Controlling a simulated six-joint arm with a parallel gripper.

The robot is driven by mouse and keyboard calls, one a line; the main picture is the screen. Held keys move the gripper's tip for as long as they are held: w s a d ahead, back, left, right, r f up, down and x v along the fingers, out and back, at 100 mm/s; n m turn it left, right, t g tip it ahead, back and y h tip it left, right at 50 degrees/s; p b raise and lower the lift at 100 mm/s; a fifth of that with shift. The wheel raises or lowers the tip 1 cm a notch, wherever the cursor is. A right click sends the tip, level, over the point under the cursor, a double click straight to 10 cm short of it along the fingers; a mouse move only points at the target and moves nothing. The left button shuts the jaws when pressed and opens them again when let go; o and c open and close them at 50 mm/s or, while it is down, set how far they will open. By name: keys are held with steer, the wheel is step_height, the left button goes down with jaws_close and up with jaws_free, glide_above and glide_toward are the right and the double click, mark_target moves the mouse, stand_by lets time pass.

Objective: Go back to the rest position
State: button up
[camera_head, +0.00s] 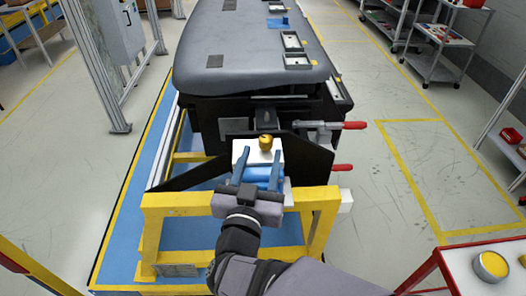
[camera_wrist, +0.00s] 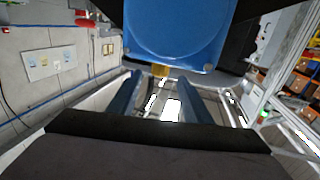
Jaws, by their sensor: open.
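My gripper (camera_head: 258,160) is at the front end of the dashboard module (camera_head: 240,45), its two blue fingers apart. Between and beyond the fingers in the head view are a white block (camera_head: 242,146), a gold knob (camera_head: 265,142) and a blue part (camera_head: 264,174). In the wrist view my gripper (camera_wrist: 160,82) is also open, with nothing visibly clamped between the fingers. A large blue surface (camera_wrist: 180,30) fills the top of that view, with a gold piece (camera_wrist: 160,70) at its lower edge. I cannot tell whether the fingers touch anything.
A yellow frame (camera_head: 175,205) stands under the module, close to my gripper. Clamps with red handles (camera_head: 342,125) stick out on its right. A red-edged table (camera_head: 460,262) with a yellow tin (camera_head: 490,266) is at lower right. The floor at right (camera_head: 400,180) is clear.

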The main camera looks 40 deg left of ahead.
steer(key=shift+s+d, duration=0.2)
steer(key=shift+s, duration=0.1)
